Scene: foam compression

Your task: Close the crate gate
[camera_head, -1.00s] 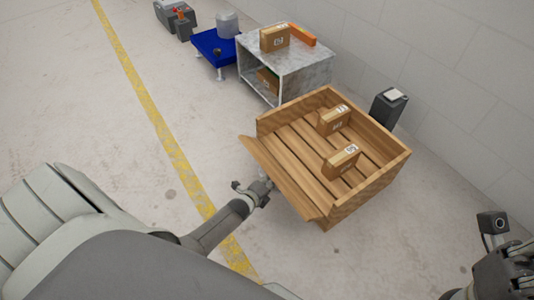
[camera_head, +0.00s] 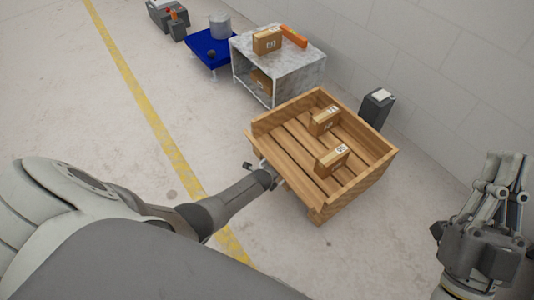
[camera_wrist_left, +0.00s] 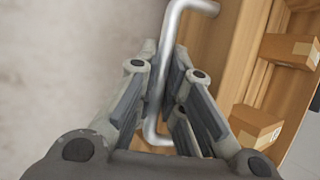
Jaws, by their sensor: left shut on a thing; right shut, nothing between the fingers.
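The wooden crate (camera_head: 355,188) stands on the floor in the middle of the head view. Its gate (camera_head: 297,184) is the side facing my left arm and looks tilted slightly outward, not flush. My left gripper (camera_head: 277,181) is at the gate's outer face, its fingers partly hidden in the head view. In the left wrist view, the left gripper (camera_wrist_left: 166,95) is shut on the grey bar handle (camera_wrist_left: 171,40), and the gate's wood (camera_wrist_left: 212,55) lies right of it. My right gripper (camera_head: 503,180) is shut and empty at the right, apart from the crate.
Two cardboard boxes (camera_head: 324,121) (camera_head: 331,161) sit inside the crate. A grey metal shelf unit (camera_head: 295,70) with a box on top stands behind it, and a dark bin (camera_head: 375,108) is near the wall. Floor (camera_head: 190,100) left of the crate is clear.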

